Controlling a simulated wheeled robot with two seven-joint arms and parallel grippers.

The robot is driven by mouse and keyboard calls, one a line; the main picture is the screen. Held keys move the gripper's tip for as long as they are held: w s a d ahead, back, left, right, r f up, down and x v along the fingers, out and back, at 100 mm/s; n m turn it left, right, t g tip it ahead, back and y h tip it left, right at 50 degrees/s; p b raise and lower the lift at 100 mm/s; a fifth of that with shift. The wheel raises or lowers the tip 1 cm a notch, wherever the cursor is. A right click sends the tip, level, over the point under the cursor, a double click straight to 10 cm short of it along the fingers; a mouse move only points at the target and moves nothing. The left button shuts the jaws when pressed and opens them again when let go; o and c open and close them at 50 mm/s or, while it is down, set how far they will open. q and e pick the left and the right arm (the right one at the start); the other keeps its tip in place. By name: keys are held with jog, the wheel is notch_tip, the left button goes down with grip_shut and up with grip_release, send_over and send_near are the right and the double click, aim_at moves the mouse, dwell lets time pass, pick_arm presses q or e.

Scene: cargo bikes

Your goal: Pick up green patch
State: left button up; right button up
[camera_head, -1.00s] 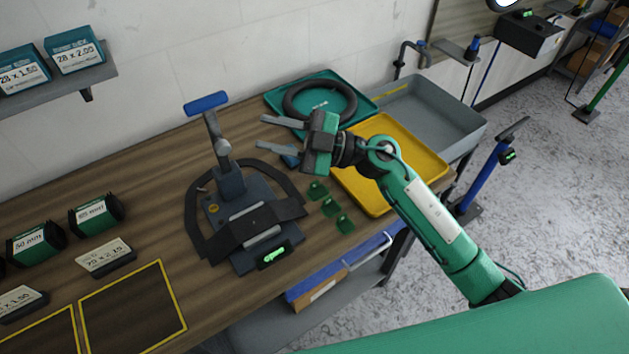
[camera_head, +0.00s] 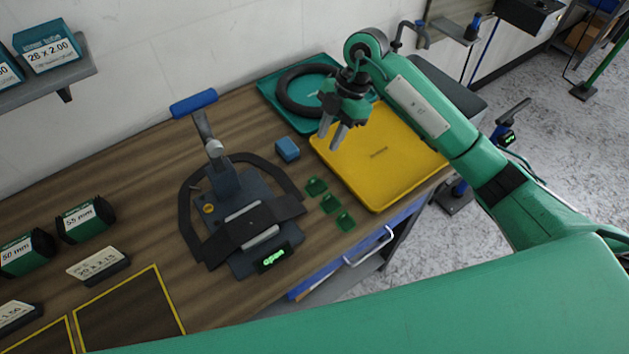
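Three green patches lie in a row on the wooden bench: a far green patch (camera_head: 316,187), a middle green patch (camera_head: 330,203) and a near green patch (camera_head: 345,221). They lie between the dark clamp press and the yellow tray. My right gripper (camera_head: 331,136) hangs above the left part of the yellow tray, fingers pointing down. Its two fingers are apart with nothing between them. It is up and behind the patches, not touching them. My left gripper is not in view.
A yellow tray (camera_head: 385,165) lies right of the patches. A teal tray (camera_head: 268,92) holds a black tyre (camera_head: 285,98). A blue block (camera_head: 287,149) sits behind the patches. The clamp press (camera_head: 228,185) with a blue handle and lit display stands left. The bench edge is close in front.

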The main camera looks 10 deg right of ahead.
jog(key=p, duration=0.1)
send_over(315, 176)
jog(key=w+d, duration=0.1)
jog(key=d, duration=0.1)
notch_tip(315, 176, down, 6)
jog(key=shift+w+a+r, duration=0.1)
jog(key=shift+w+a, duration=0.05)
jog(key=x, duration=0.1)
jog(key=p+x, duration=0.1)
jog(key=x, duration=0.1)
jog(key=p+x, duration=0.1)
jog(key=shift+s+a+f, duration=0.1)
jog(key=shift+s+f, duration=0.25)
jog(key=shift+s, duration=0.05)
jog(key=shift+a+f, duration=0.1)
jog(key=shift+f, duration=0.25)
grip_shut()
